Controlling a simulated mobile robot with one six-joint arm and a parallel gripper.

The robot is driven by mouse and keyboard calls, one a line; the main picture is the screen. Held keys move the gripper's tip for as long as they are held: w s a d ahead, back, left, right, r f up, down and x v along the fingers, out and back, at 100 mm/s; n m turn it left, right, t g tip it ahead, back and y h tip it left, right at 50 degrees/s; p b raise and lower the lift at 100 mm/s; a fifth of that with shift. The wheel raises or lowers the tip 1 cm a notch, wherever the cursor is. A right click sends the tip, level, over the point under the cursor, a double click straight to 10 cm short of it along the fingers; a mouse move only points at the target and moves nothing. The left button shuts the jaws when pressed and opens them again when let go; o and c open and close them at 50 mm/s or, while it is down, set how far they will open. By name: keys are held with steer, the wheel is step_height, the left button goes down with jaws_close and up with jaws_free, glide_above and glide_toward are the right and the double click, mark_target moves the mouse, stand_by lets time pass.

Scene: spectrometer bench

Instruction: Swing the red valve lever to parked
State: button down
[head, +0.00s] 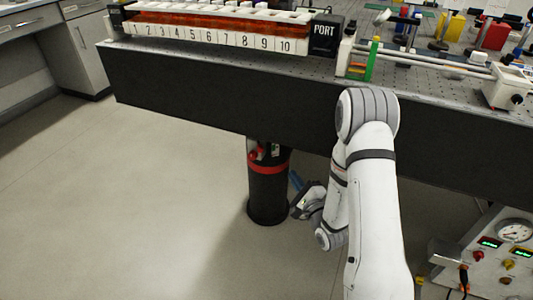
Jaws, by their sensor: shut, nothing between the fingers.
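A small red part that looks like the valve lever (257,153) is on the upper side of the black table leg (268,195), just under the bench. It is too small to tell which way it points, and I see no readable parked mark. A red band rings the leg below it. My gripper (299,208) is low, beside the right side of the leg and below the red part. It is shut and empty, and apart from the lever. Its fingertips are small and dark here.
The dark bench edge (220,95) overhangs the leg. A numbered rack (215,40) and optics stand on the bench top. A panel with a gauge (514,231) and coloured knobs is at the lower right. The floor left of the leg is clear.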

mark_target(258, 143)
steer(key=w+a+r+b, duration=0.3)
steer(key=w+a, duration=0.4)
steer(key=a, duration=0.1)
steer(key=shift+w, duration=0.4)
